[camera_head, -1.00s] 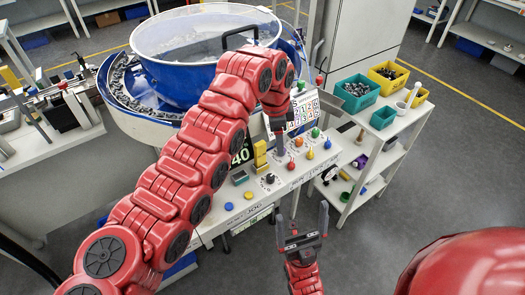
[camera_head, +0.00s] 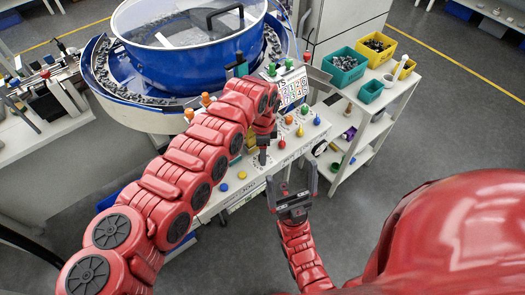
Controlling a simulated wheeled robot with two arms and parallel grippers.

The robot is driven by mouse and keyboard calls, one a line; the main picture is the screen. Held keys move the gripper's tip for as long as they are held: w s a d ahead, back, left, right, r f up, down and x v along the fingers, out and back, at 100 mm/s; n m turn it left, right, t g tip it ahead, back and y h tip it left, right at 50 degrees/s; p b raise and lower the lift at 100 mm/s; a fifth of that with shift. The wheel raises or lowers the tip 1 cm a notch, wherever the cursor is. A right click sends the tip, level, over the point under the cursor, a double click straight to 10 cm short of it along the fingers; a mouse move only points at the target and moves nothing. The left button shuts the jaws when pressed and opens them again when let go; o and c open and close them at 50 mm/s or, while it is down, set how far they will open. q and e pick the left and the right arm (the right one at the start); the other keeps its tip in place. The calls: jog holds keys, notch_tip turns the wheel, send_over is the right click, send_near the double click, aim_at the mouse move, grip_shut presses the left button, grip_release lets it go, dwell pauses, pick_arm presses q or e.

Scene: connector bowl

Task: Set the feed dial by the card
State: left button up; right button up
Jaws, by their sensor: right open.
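The panel (camera_head: 246,186) of the feeder shows a row of coloured knobs and buttons. The card (camera_head: 293,88), white with coloured figures, stands at its back edge, partly covered by my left arm. My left gripper (camera_head: 262,160) points down at the front of the panel, where the dark feed dial showed earlier. The dial is now hidden, and I cannot tell whether the gripper touches it or how its jaws stand. My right gripper (camera_head: 291,178) is open and empty, in front of the panel, its fingers pointing up the picture.
A blue feeder bowl (camera_head: 185,70) with a clear lid stands behind the panel. A white shelf cart (camera_head: 366,128) with green and yellow bins (camera_head: 345,67) is at the right. Grey floor (camera_head: 440,140) is free at the right.

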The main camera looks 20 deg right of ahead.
pick_arm(q)
jog(key=shift+f, duration=1.15)
grip_shut()
